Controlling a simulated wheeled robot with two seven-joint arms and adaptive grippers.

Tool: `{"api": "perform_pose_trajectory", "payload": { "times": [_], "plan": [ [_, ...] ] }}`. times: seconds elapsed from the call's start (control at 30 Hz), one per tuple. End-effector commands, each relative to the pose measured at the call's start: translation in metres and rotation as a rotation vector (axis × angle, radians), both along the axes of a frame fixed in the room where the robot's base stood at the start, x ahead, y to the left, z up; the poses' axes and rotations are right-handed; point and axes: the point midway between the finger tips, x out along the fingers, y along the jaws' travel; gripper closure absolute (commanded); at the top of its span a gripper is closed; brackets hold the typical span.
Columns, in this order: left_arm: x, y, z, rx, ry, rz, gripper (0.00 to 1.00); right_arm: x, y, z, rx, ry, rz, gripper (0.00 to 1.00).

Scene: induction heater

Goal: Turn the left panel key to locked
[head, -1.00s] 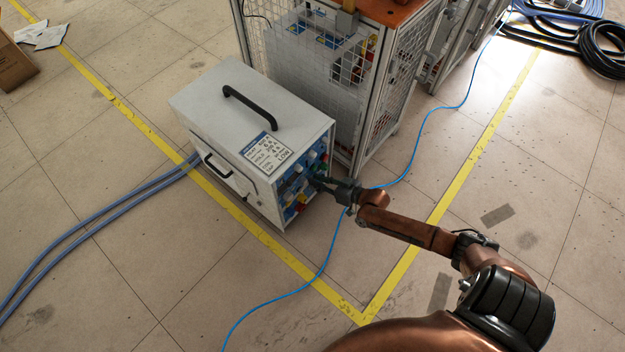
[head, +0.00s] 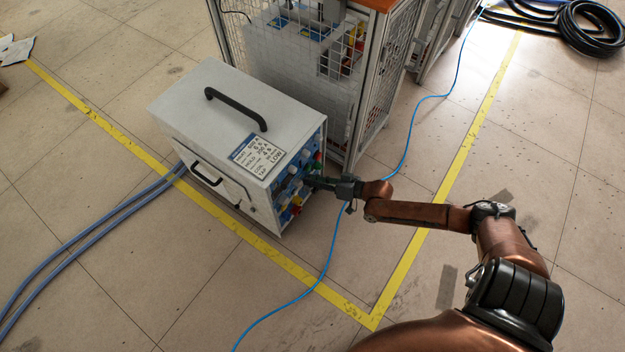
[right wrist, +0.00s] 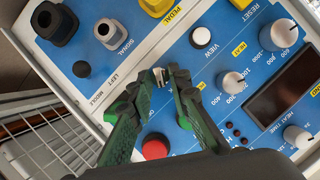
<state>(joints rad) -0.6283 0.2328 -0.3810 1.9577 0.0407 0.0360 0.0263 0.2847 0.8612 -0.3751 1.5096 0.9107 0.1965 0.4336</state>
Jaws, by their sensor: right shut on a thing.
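The induction heater (head: 205,110) is a white box with a black top handle and a blue front panel facing right. My right gripper (head: 312,183) is at that panel, with its arm coming in from the lower right. In the right wrist view, the green fingers of the gripper (right wrist: 157,84) close on a small metal key (right wrist: 158,75) on the blue panel (right wrist: 120,65). The key lies between the fingertips, and its lower part and any position marks are hidden. My left gripper is in no view.
A red button (right wrist: 155,146) is close below the fingers, with a white button (right wrist: 201,37) and grey knobs (right wrist: 231,82) to the right. A mesh cage (head: 340,85) stands behind the heater. A thin blue cable (head: 329,255) crosses the floor.

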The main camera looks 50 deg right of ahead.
Motion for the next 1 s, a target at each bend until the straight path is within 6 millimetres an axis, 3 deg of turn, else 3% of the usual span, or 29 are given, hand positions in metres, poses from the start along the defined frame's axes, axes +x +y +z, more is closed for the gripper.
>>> {"api": "perform_pose_trajectory", "payload": {
  "times": [0.03, 0.07, 0.3, 0.67, 1.0],
  "plan": [
    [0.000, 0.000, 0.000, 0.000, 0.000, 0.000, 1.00, 0.000, 0.000, 0.000, 0.000, 0.001, -0.001, 1.00],
    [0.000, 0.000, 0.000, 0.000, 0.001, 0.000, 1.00, 0.000, 0.000, 0.000, 0.000, 0.001, -0.001, 0.82],
    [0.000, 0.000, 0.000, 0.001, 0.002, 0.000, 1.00, 0.000, 0.000, 0.000, 0.000, 0.000, -0.001, 0.65],
    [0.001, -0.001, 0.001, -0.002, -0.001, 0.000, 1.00, -0.006, -0.002, 0.001, 0.000, 0.001, 0.000, 0.65],
    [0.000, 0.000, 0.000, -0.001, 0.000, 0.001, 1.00, -0.061, -0.018, 0.020, -0.002, 0.004, -0.001, 0.65]
  ]
}}
